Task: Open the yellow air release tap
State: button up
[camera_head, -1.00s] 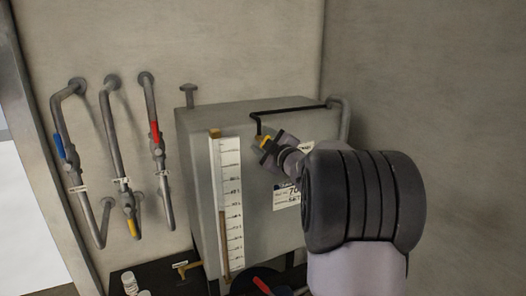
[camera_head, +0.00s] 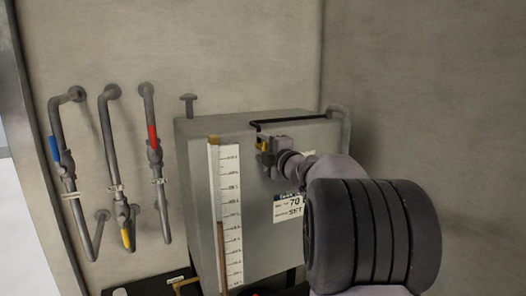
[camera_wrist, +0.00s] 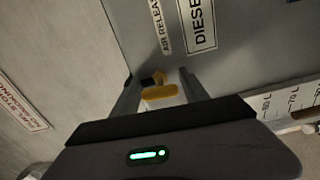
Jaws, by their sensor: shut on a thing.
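The yellow air release tap (camera_head: 262,143) sits at the lower end of a thin black pipe (camera_head: 290,121) on the upper front of the grey tank (camera_head: 255,225). In the wrist view its yellow handle (camera_wrist: 160,91) lies between my two fingers, beneath an AIR RELEASE label (camera_wrist: 160,27). My gripper (camera_head: 265,152) is shut on this handle; it also shows in the wrist view (camera_wrist: 157,96). My gripper partly hides the tap in the head view, so its exact angle is hard to tell.
A white level gauge (camera_head: 229,200) stands on the tank's front, left of my gripper. Wall pipes at the left carry a blue lever (camera_head: 54,148), a red lever (camera_head: 153,136) and another yellow lever (camera_head: 126,238). A bare wall (camera_head: 430,100) closes the right side.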

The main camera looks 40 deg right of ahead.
dwell(0.4)
jog(key=o, duration=1.4)
jog(key=shift+c, duration=0.2)
jog(key=shift+s, duration=0.1)
jog(key=p+v, duration=0.2)
jog(key=v, duration=1.5)
jog(key=shift+s, duration=0.1)
